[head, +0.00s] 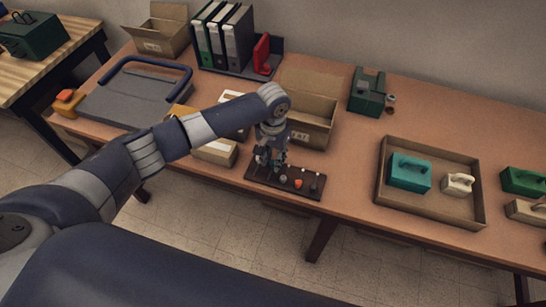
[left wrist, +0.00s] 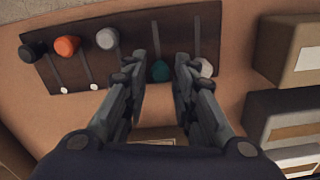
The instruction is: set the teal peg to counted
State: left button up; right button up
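The dark peg board (head: 268,184) lies at the table's front edge; the left wrist view shows it with parallel slots (left wrist: 178,25). The teal peg (left wrist: 160,70) sits low in its slot in that view, between my left gripper's fingertips (left wrist: 160,62). The fingers are apart, with gaps visible beside the peg. In the head view my left gripper (head: 268,158) is down over the board's left part and hides the teal peg. A white peg (left wrist: 206,68) is beside the right finger. Grey (left wrist: 107,38), orange (left wrist: 67,46) and black (left wrist: 33,50) pegs sit at the slots' opposite end. My right gripper is out of view.
White dots (left wrist: 93,87) mark slot ends on the board. An open carton (head: 312,130) stands behind it, and a small box (head: 215,151) lies to its left. A tray (head: 432,207) with teal and cream handled blocks is to the right. Bare table lies between board and tray.

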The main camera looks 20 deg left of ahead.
pick_arm(q)
notch_tip(320, 180, up, 12)
dwell(0.5)
jog(key=shift+f, duration=0.1)
